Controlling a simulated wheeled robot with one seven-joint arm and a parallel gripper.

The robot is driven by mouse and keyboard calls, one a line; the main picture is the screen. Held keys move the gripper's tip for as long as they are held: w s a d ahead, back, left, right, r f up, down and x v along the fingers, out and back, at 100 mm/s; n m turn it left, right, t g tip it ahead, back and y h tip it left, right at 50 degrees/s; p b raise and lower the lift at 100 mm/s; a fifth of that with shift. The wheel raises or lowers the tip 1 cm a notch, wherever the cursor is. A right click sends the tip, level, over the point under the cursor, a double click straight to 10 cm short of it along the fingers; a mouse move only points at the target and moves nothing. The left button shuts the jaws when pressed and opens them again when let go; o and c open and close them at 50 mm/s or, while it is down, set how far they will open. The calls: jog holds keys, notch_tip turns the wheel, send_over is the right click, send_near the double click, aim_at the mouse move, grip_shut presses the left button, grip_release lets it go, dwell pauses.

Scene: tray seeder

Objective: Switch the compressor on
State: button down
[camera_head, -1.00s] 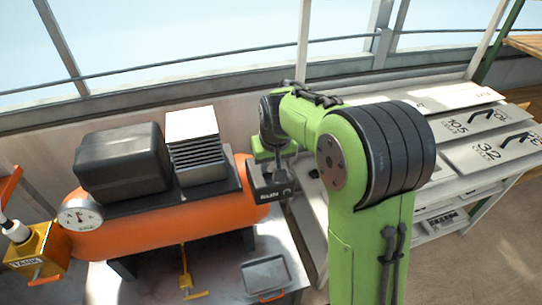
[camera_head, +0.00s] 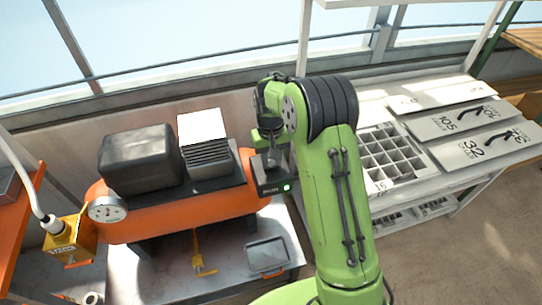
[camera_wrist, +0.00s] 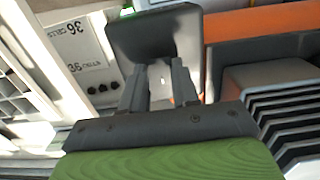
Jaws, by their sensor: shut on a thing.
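The compressor has an orange tank (camera_head: 150,218), a black rounded cover (camera_head: 138,160) and a grey finned block (camera_head: 206,155). Its dark switch box (camera_head: 270,184) sits at the tank's right end, with a green light lit on its front. My gripper (camera_head: 272,152) is over the top of this box. In the wrist view, my gripper's fingers (camera_wrist: 160,85) reach to the dark box (camera_wrist: 150,35); they are shut on the switch, though the gripped part is mostly hidden between them. The orange tank (camera_wrist: 255,22) shows behind.
A yellow valve block (camera_head: 70,240) and a round gauge (camera_head: 108,209) are at the tank's left. A grey tray (camera_head: 266,255) lies on the lower shelf. On the right, a bench holds a cell tray (camera_head: 395,153) and numbered plates (camera_head: 480,150).

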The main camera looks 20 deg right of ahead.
aim_at(270, 162)
jog(key=c, duration=0.8)
grip_release()
jog(key=shift+c, duration=0.2)
jog(key=shift+r, duration=0.15)
notch_tip(270, 162, up, 16)
jog(key=p, duration=0.3)
jog(key=shift+w+f, duration=0.25)
jog(key=shift+w, duration=0.1)
